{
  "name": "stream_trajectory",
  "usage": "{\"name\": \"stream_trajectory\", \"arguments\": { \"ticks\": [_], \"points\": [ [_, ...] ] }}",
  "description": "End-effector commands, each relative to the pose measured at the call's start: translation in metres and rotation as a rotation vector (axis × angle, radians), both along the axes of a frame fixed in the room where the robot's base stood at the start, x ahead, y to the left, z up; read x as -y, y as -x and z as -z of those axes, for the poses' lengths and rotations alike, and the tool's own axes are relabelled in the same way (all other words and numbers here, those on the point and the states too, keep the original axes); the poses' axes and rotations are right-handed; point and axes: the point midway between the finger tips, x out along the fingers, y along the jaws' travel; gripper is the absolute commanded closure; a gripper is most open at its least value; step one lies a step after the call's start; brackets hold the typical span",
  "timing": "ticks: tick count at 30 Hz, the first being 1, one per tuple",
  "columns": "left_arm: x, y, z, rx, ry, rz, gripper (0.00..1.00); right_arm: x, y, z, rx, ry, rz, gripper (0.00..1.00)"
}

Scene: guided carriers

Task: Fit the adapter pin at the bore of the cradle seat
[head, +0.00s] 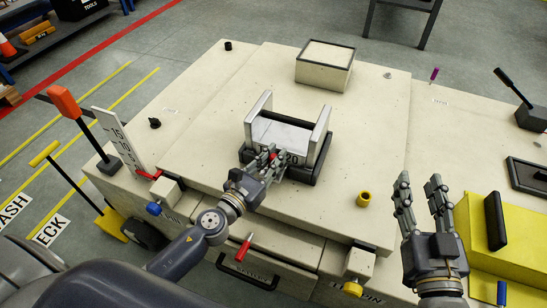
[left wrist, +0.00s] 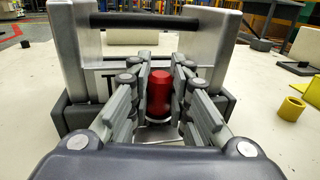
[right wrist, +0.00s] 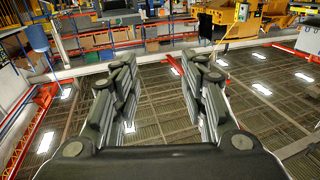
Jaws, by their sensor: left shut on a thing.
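The cradle (head: 285,135), a pale metal seat with two upright side plates on a dark base, stands on the cream bench top. My left gripper (head: 272,160) is at its near side, shut on a red pin (left wrist: 159,92), probably the adapter pin. In the left wrist view the pin stands roughly upright between the fingers, in front of the cradle's seat (left wrist: 88,50). The bore is hidden, and I cannot tell whether the pin touches the seat. My right gripper (head: 421,196) is open and empty over the bench's right side; its spread fingers show in the right wrist view (right wrist: 160,85).
A yellow ring (head: 364,199) lies right of the cradle. A white numbered plate (head: 119,139) stands at left. A yellow block (head: 490,235) sits near my right gripper. The bench top around the cradle is mostly clear.

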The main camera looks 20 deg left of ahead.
Motion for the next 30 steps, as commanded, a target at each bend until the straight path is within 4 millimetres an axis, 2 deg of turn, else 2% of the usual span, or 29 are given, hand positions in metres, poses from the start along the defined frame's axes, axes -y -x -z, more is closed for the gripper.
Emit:
{"name": "stream_trajectory", "arguments": {
  "ticks": [27,28,30],
  "points": [
    [0.0,0.0,0.005,0.001,0.0,0.0,1.0,-0.002,0.001,-0.023,0.116,-0.029,-0.006,0.6],
    [0.0,0.0,0.004,0.001,0.0,0.0,0.76,-0.002,0.001,-0.024,0.119,-0.03,-0.006,0.6],
    [0.0,0.0,0.004,0.001,0.0,0.0,0.6,-0.003,0.001,-0.024,0.119,-0.03,-0.007,0.6]
  ]
}}
